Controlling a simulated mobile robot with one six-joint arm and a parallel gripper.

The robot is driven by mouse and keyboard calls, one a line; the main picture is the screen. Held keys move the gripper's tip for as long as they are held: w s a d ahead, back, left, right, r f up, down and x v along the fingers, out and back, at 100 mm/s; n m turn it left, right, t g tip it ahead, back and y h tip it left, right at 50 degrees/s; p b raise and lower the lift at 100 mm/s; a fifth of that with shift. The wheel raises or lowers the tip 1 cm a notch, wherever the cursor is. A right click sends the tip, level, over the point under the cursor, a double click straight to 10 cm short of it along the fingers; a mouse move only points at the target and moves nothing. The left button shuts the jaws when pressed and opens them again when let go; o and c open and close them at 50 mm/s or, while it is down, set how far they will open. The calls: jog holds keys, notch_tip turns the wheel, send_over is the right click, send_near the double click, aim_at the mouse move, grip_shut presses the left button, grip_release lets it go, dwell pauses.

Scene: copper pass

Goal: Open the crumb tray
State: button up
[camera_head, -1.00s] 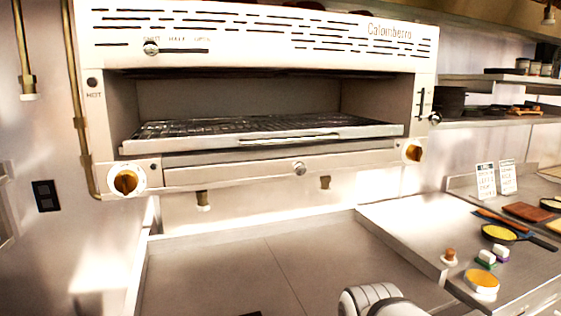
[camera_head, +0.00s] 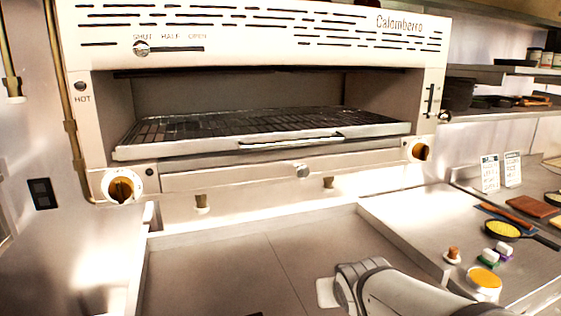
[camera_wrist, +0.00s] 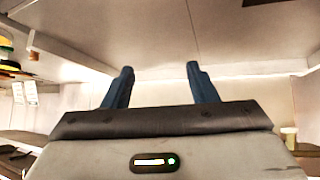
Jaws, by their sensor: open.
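The salamander grill (camera_head: 262,40) hangs on the wall with a wire rack (camera_head: 215,127) in its opening. The rack's front bar carries a long handle (camera_head: 290,143). Below the rack is a narrow flat front panel (camera_head: 235,178), which looks like the crumb tray, with a small round knob (camera_head: 302,170) near its middle. The panel sits flush under the grill. In the wrist view, my gripper (camera_wrist: 160,75) is open, its two blue fingers apart with nothing between them. In the head view only part of my arm shows, low and in front of the grill; the fingertips cannot be made out.
Orange dials (camera_head: 122,187) flank the panel. Two small brown-topped fittings (camera_head: 201,203) sit just under it. The counter below (camera_head: 225,270) is mostly clear. At right, a raised worktop (camera_head: 410,215) holds sign cards (camera_head: 490,173), a pan (camera_head: 503,230) and several small items.

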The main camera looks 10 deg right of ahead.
jog(key=w+r+n+t+y+p, duration=0.1)
jog(key=w+r+t+p, duration=0.45)
jog(key=r, duration=0.65)
jog(key=n+t+y, duration=0.2)
jog(key=t+y, duration=0.2)
send_near(304, 172)
jog(key=shift+g, duration=0.25)
jog(key=shift+w+a+r+p, duration=0.1)
jog(key=shift+w+a+p, duration=0.25)
jog(key=shift+w, duration=1)
jog(key=shift+w+a+p, duration=0.2)
jog(key=shift+w+p, duration=0.3)
jog(key=shift+w, duration=0.9)
jog(key=shift+w+a+r+p, duration=0.1)
jog(key=shift+w+a+p, duration=0.25)
jog(key=shift+w, duration=1)
jog(key=shift+d, duration=0.15)
jog(key=shift+c, duration=0.2)
grip_shut()
